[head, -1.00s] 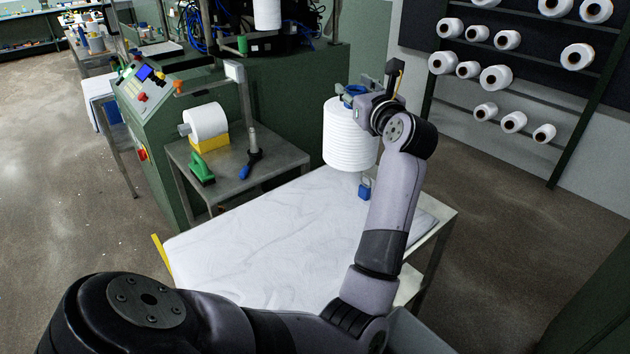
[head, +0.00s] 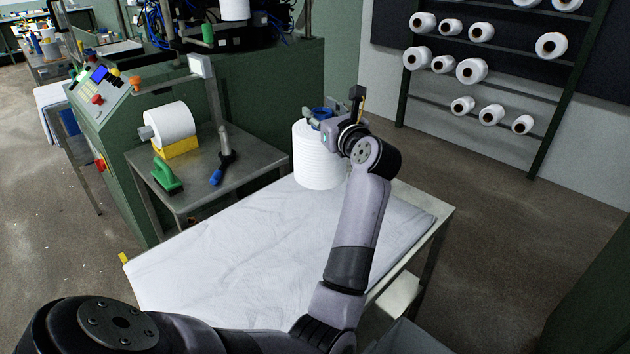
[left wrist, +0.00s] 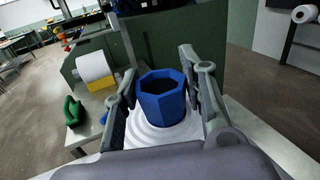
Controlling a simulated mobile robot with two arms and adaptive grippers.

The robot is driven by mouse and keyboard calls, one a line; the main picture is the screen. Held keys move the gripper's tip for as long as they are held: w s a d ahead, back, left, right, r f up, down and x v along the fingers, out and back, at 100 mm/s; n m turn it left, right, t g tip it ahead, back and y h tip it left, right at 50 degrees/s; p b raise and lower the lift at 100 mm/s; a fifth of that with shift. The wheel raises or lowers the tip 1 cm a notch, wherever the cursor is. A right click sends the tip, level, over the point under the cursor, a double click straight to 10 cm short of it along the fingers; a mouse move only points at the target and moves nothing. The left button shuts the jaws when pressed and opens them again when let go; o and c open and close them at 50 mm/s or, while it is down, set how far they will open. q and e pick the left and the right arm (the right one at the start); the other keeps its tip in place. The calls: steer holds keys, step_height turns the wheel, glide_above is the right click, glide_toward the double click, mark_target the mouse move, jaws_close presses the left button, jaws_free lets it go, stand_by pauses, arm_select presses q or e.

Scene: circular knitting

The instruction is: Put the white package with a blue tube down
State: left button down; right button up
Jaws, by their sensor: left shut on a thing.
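The white package (head: 318,165) is a ridged white cylinder, upright at the back of the cloth-covered table. Its lower edge meets the white cloth in the head view; I cannot tell whether its weight rests there. The blue tube (left wrist: 162,103) stands out of its top in the left wrist view, with white rings of the package around it. My left gripper (head: 322,116) is at the top of the package, shut on the blue tube, with one finger on each side. My right gripper is not in view.
The white cloth (head: 235,250) in front of the package is clear. A metal side table (head: 215,190) at left holds a white roll (head: 170,122) on a yellow block, a green brush (head: 167,178) and a blue-handled tool (head: 222,165). A green machine (head: 270,95) stands behind.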

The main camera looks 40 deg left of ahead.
arm_select(q)
step_height(320, 180, down, 15)
steer(key=shift+f, duration=0.15)
stand_by(0.4)
steer(key=c, duration=1.5)
jaws_free()
steer(key=shift+f, duration=0.15)
steer(key=o, duration=0.5)
